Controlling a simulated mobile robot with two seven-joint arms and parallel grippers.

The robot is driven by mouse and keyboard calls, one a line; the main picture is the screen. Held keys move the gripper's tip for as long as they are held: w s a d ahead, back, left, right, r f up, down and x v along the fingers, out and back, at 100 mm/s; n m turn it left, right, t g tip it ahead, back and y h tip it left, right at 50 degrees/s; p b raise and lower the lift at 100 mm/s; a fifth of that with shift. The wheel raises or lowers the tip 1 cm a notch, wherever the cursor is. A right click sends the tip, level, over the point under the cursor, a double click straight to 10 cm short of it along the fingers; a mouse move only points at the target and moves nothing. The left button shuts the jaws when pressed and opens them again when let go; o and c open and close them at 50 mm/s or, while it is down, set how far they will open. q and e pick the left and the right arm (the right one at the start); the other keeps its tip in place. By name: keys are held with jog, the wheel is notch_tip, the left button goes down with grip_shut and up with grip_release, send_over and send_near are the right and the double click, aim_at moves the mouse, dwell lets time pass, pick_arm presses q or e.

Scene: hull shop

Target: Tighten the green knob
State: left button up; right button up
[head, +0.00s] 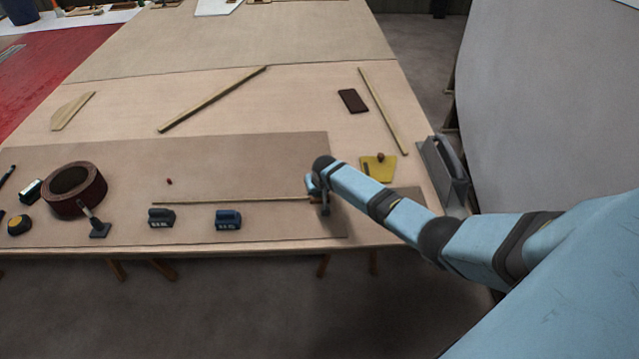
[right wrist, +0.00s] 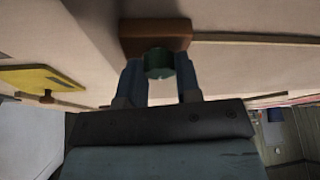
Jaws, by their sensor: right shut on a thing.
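The green knob (right wrist: 158,64) shows in the right wrist view, in front of a brown wooden block (right wrist: 156,35). My right gripper (right wrist: 160,78) is shut on the knob, one finger on each side of it. In the head view my right gripper (head: 318,197) is low over the front right part of the table, at the right end of a thin wooden strip (head: 220,201). My gripper and arm hide the knob there. The strip also runs right from the block in the right wrist view (right wrist: 250,38). My left gripper is in neither view.
A yellow plate (head: 382,168) with a small brown knob lies right of my gripper. Two blue-black tools (head: 228,220), (head: 161,218) and a brown tape roll (head: 74,188) stand to the left. A grey metal piece (head: 445,172) is at the right edge. The far table is mostly clear.

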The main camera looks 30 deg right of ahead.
jog(key=shift+a+r+m, duration=0.1)
jog(key=shift+r+m, duration=0.1)
jog(key=shift+m, duration=0.4)
jog(key=shift+f+m+g+h+p, duration=0.1)
jog(key=shift+m+g+h+p, duration=0.3)
jog(key=shift+m, duration=0.4)
jog(key=shift+w+m+h, duration=0.1)
jog(key=shift+m+h, duration=0.2)
jog(key=shift+m, duration=0.5)
jog(key=shift+m+g+h, duration=0.3)
jog(key=shift+m+h, duration=0.1)
jog(key=shift+m, duration=0.7)
jog(key=o, duration=0.9)
